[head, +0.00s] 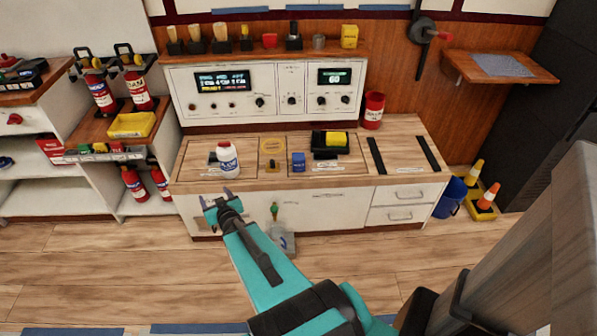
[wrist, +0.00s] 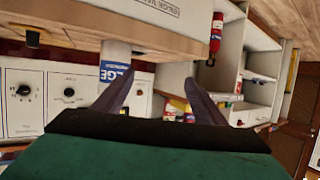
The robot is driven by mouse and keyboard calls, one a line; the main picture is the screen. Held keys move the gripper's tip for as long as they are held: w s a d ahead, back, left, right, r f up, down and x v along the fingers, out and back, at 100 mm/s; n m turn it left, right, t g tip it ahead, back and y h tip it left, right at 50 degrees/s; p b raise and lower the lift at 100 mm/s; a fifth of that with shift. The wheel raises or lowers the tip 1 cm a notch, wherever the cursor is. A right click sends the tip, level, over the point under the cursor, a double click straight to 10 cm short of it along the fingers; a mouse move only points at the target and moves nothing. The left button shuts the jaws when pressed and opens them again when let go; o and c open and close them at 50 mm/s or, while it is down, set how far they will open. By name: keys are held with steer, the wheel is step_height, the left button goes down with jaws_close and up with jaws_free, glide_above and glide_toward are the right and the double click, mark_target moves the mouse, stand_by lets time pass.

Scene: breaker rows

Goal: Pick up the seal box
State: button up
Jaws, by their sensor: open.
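No label that reads seal box is legible. A small blue box (head: 298,161) sits on the wooden counter (head: 345,175), right of a white bottle with a blue label (head: 228,160). A black box with a yellow top (head: 330,143) stands behind it to the right. My gripper (head: 214,199) is in front of the counter's left part, left of the blue box and apart from it. In the wrist view my gripper (wrist: 157,92) is open, with nothing between its fingers. The bottle (wrist: 116,66) shows behind the left finger there; I cannot make out the blue box.
A round yellow item (head: 271,147) lies between the bottle and the blue box. A control panel (head: 265,88) stands at the counter's back. A red can (head: 373,110) is at the back right. Two black strips lie on the right part, with bare wood around them.

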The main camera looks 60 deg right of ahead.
steer(key=s+d+m+h+b, duration=0.1)
steer(key=s+d+h+b, duration=0.2)
steer(key=d, duration=0.5)
steer(key=s+d+m+h+b, duration=0.1)
steer(key=s+d+h+b, duration=0.1)
steer(key=s+d+b, duration=0.45)
steer(key=m+g+h+b, duration=0.2)
steer(key=m+h+b, duration=0.15)
steer(key=b, duration=0.35)
glide_toward(299, 164)
steer(key=x, duration=0.3)
steer(key=shift+s, duration=0.25)
steer(key=shift+w+f+b, duration=0.1)
steer(key=shift+b, duration=0.25)
steer(key=shift+w+d+f+b, duration=0.1)
steer(key=shift+w+d+b, duration=0.25)
steer(key=shift+b, duration=0.45)
steer(key=b+x, duration=0.1)
steer(key=b, duration=0.2)
steer(key=shift+w+d, duration=0.15)
steer(key=shift+d, duration=0.2)
steer(key=shift+r+b+x, duration=0.1)
steer(key=shift+b+x, duration=0.15)
steer(key=shift+x, duration=1.15)
steer(key=shift+r+b+x, duration=0.15)
steer(key=shift+b+x, duration=0.05)
steer(key=shift+x, duration=1.25)
steer(key=shift+w, duration=0.1)
